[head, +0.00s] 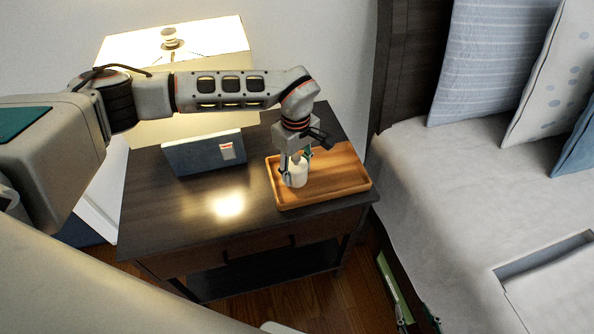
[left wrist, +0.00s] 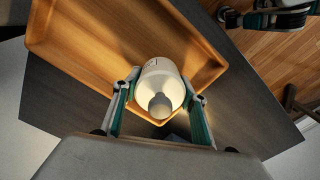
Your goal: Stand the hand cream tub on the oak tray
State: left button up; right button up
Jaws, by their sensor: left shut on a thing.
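The hand cream tub (head: 295,176) is a white, rounded container with a small grey top. It also shows in the left wrist view (left wrist: 163,84). My left gripper (head: 295,172) points down from above and is shut on the tub, one finger on each side. The tub looks upright over the left part of the oak tray (head: 340,180), whose rim also shows in the left wrist view (left wrist: 75,15). I cannot tell whether its base touches the tray. My right gripper (head: 413,305) is low beside the bed, its fingers apart and nothing between them.
The tray lies on a dark nightstand (head: 180,210). A blue-grey box-like object (head: 204,153) stands left of the tray, and a lit lamp (head: 170,55) is behind it. The bed (head: 460,190) is close on the right. The nightstand's front left is bare.

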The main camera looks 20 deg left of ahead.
pick_arm(q)
jog(key=shift+r, duration=0.1)
jog(key=o, duration=1.2)
jog(key=shift+c, duration=0.2)
pick_arm(e)
jog(key=shift+w+r, duration=0.3)
jog(key=shift+r, duration=0.05)
jog(key=shift+a+f, duration=0.1)
pick_arm(q)
notch_tip(320, 180, up, 11)
jog(key=p, duration=0.7)
jog(key=shift+f+p, duration=0.2)
jog(key=shift+p, duration=0.1)
jog(key=shift+r+p, duration=0.55)
jog(key=shift+r, duration=0.2)
pick_arm(e)
notch_tip(320, 180, up, 9)
jog(key=shift+w+a, duration=0.2)
jog(key=shift+w, duration=0.15)
